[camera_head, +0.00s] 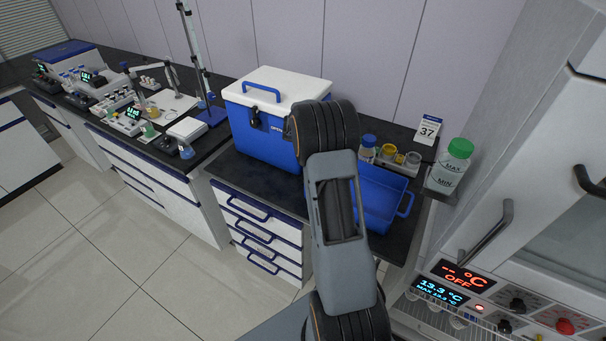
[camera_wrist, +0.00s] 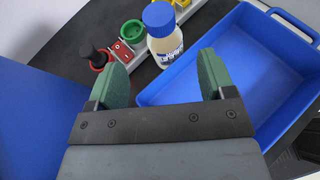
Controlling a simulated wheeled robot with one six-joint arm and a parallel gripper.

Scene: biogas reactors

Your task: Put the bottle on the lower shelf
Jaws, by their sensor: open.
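A small bottle with a blue cap and pale contents (camera_wrist: 166,45) stands on the dark bench beside a blue tray; it also shows in the head view (camera_head: 367,152). My gripper (camera_wrist: 162,72) is open and empty, its two green fingers spread wide. The bottle is ahead of the gap between the fingers, apart from them. In the head view my arm hides the gripper. A larger bottle with a green cap (camera_head: 450,167), marked MAX and MIN, stands to the right. I cannot identify a lower shelf in either view.
The open blue tray (camera_head: 380,200) lies right of the bottle. A rack with coloured caps (camera_wrist: 122,48) is beside the bottle. A blue cooler with a white lid (camera_head: 262,125) stands left on the bench. A cabinet with handles and displays (camera_head: 455,285) is at right.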

